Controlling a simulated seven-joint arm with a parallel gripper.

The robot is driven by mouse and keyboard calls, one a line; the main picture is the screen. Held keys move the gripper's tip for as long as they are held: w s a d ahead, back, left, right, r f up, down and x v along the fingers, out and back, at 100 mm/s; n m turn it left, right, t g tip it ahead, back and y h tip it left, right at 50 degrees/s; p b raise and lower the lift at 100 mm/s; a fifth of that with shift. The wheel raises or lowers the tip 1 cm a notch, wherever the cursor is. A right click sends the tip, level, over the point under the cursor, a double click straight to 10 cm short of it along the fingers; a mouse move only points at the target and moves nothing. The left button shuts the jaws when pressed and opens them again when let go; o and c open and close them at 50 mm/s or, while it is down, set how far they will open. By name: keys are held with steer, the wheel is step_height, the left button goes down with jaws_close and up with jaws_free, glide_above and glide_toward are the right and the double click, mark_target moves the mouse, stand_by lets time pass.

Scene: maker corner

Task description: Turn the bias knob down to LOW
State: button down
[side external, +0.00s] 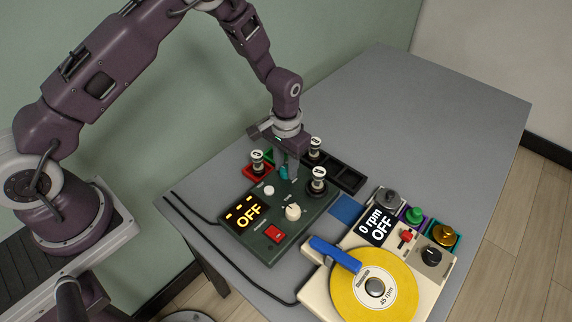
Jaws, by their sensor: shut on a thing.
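A dark green amplifier box (246,239) sits at the front left of the grey table, its lit yellow display reading OFF. A cream knob (293,212) and a small white knob (269,190) stand on the same panel, apart from my gripper. The panel lettering is too small to read, so I cannot tell which knob is marked bias or where the held knob points.
Tubes stand close around my gripper: one in a red tray (257,161), one behind (315,149), one on the box (318,180). A red switch (274,234) is at the box's front. A turntable with a yellow disc (350,300) stands front right. The table's back right is clear.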

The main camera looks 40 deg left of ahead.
mark_target(286, 169)
stand_by(0.4)
steer(key=c, duration=1.1)
jaws_free()
steer(key=shift+o, duration=0.2)
step_height(286, 169, up, 7)
steer(key=shift+r, duration=0.1)
